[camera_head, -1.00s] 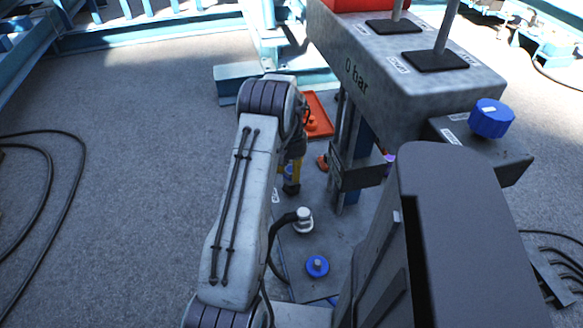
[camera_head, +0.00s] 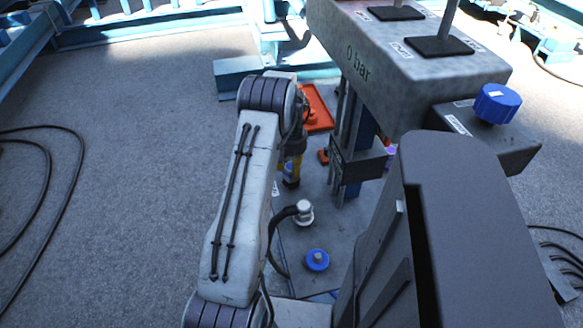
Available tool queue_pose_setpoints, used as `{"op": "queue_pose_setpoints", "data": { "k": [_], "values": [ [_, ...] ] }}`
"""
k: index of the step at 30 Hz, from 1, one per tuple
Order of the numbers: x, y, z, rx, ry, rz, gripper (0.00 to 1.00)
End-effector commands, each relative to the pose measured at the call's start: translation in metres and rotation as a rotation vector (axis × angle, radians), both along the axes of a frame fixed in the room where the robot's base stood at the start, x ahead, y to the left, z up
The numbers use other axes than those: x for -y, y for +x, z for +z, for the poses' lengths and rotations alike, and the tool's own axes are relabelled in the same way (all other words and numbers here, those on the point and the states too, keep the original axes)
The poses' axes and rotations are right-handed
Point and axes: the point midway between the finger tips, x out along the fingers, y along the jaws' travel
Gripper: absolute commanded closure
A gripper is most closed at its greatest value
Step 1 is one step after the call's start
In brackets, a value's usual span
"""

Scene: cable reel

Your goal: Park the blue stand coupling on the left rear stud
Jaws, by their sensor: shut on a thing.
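My gripper (camera_head: 291,176) hangs beyond my forearm, pointing down over the grey base plate (camera_head: 332,225) left of the stand's post. Most of it is hidden by the arm. A yellow part and a small blue part, which appears to be the blue stand coupling (camera_head: 289,168), show there; the gripper is shut on it. I cannot tell whether it touches a stud. Nearer, a blue-ringed stud (camera_head: 317,260) stands bare on the plate. A silver fitting (camera_head: 303,212) with a black hose sits behind it. A small red-orange piece (camera_head: 323,157) lies by the post.
The grey stand box (camera_head: 420,60) marked "0 bar" overhangs at right, with a blue knob (camera_head: 497,103) on a side bracket. An orange-red tray (camera_head: 319,112) lies behind the gripper. A black cable (camera_head: 75,190) loops on the open floor at left.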

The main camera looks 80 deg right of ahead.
Motion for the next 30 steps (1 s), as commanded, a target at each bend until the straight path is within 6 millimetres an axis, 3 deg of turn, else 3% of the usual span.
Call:
{"op": "queue_pose_setpoints", "data": {
  "k": [19,20,27,30],
  "values": [
    [0.0005,0.0,-0.009,0.0,-0.002,0.0,0.94],
    [0.0006,0.0,-0.0084,0.0,-0.002,0.0,0.55],
    [0.0004,0.0,-0.0083,0.0,-0.001,0.0,0.33],
    [0.0003,0.0,-0.0084,0.0,-0.001,0.0,0.32]
  ]
}}
